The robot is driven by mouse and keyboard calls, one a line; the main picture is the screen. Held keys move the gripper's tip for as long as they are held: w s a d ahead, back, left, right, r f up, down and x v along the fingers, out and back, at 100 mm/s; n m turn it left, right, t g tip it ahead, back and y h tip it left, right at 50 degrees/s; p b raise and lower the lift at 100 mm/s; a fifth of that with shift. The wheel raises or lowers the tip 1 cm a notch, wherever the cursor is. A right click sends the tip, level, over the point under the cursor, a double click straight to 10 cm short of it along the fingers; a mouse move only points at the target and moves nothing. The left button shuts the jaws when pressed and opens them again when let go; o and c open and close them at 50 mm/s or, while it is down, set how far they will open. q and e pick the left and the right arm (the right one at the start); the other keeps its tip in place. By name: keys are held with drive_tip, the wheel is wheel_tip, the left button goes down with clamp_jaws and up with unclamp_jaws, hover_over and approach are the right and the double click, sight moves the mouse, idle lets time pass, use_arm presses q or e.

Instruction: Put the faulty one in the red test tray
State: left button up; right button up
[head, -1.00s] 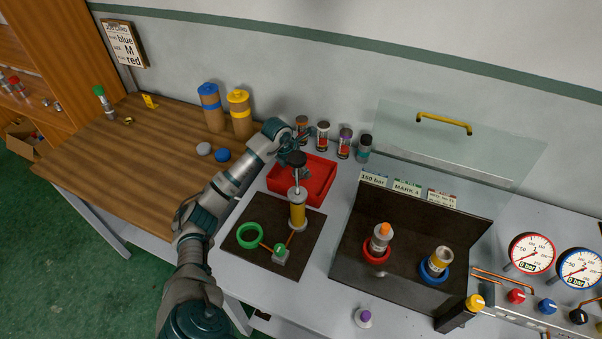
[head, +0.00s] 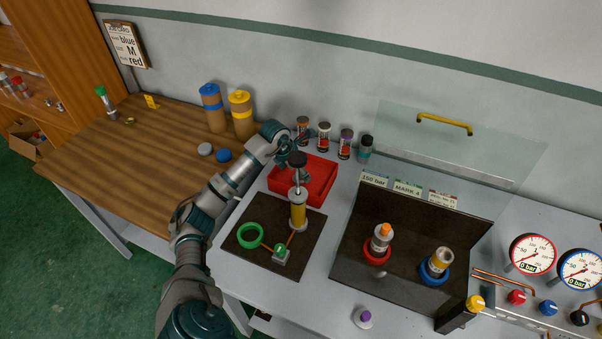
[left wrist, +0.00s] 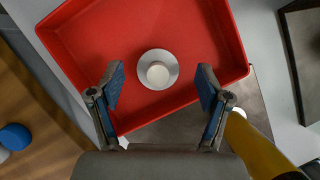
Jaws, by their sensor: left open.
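The red test tray (head: 323,178) sits on the grey bench behind the hand pump; it also shows in the left wrist view (left wrist: 85,50). A round grey piece with a pale centre (left wrist: 157,72) is inside the tray, seen from above. My left gripper (left wrist: 160,88) is open over the tray, its fingertips apart on the near side of that piece and not closed on it. In the head view the pump's black knob and my gripper (head: 300,168) hide the piece.
The yellow hand pump (head: 298,212) stands close in front of the tray. A clear shield (head: 450,155) rises behind the dark test bay. A purple-topped piece (head: 364,317) stands at the front edge.

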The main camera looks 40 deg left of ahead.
use_arm(q)
drive_tip(key=v, duration=0.9)
drive_tip(key=shift+s+a+r, duration=0.2)
drive_tip(key=shift+s+r, duration=0.05)
drive_tip(key=shift+r, duration=0.05)
use_arm(e)
drive_tip(key=shift+s+f, duration=0.4)
drive_tip(key=shift+f, duration=0.45)
drive_tip(key=shift+w, duration=0.1)
